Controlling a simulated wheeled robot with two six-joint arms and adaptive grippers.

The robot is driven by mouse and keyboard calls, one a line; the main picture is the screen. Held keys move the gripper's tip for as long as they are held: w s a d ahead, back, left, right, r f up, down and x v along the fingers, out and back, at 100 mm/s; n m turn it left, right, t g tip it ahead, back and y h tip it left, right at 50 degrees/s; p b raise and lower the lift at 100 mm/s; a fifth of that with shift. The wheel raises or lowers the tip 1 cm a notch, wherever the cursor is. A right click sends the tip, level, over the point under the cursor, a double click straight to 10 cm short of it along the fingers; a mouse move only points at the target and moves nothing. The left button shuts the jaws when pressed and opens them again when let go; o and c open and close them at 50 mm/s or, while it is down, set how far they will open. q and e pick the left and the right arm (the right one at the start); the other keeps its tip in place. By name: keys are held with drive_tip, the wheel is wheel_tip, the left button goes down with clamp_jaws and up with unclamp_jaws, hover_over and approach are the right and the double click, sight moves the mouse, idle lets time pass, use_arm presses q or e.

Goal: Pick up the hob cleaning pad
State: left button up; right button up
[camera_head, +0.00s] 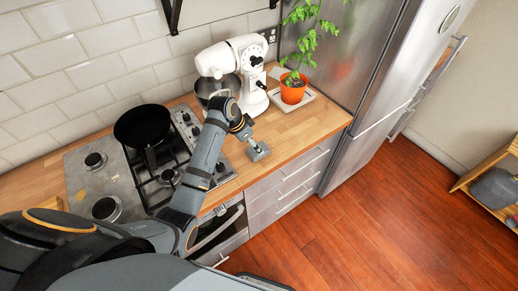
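My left arm reaches in from the lower left across the hob. Its gripper (259,151) is low over the wooden worktop, right of the hob and in front of the mixer. At this size I cannot tell whether its fingers are open or shut, or whether a pad is between them. I cannot clearly make out the cleaning pad. The steel hob (75,168) has small yellowish marks (81,195) on its left part, too small to identify. My arm hides part of the hob's front right. My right gripper is not in view.
A black pan (143,125) stands on the hob's back burner. A white stand mixer (246,60) with a steel bowl and an orange plant pot (293,90) on a tray stand behind my gripper. The worktop (300,130) is clear to its right, up to the steel fridge (345,60).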

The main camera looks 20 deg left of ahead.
use_arm(q)
drive_tip(key=shift+w+f, duration=0.25)
drive_tip(key=shift+f, duration=0.4)
drive_tip(key=shift+w+a+f, duration=0.1)
drive_tip(key=shift+w+f, duration=0.3)
drive_tip(key=shift+f, duration=0.05)
drive_tip(key=shift+p+x, duration=0.85)
drive_tip(key=shift+x, duration=1.5)
drive_tip(key=shift+w+f, duration=0.2)
drive_tip(key=shift+f, duration=0.2)
drive_tip(key=c, duration=1.2)
drive_tip(key=shift+c, duration=0.2)
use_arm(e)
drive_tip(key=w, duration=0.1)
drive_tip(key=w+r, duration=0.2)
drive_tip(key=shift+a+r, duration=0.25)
use_arm(q)
drive_tip(key=shift+r, duration=0.1)
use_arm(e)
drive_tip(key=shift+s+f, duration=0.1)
